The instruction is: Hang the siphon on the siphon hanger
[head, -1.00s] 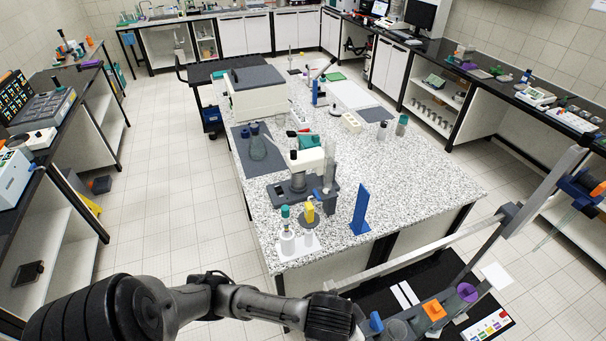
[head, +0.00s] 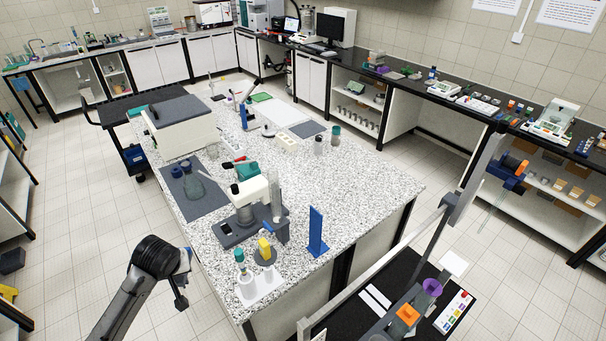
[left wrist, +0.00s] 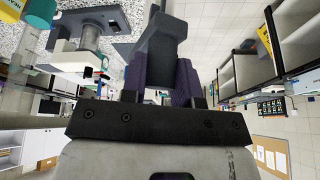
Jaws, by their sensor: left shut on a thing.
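My left gripper (head: 180,297) is at the end of my dark arm at the lower left, left of the speckled table and apart from it. In the left wrist view its purple fingers (left wrist: 187,82) are shut on a dark grey block-like piece (left wrist: 168,35). I cannot tell whether this is part of the siphon. A tall blue upright stand (head: 318,232) is on the table near its right front edge; I cannot tell whether it is the siphon hanger. My right gripper is not in view.
The speckled table (head: 350,185) holds a white-and-grey instrument (head: 246,197), a white bottle stand (head: 262,288) and a large white box (head: 178,128). A grey frame (head: 448,205) rises over a black surface (head: 350,318) at lower right. The floor left of the table is open.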

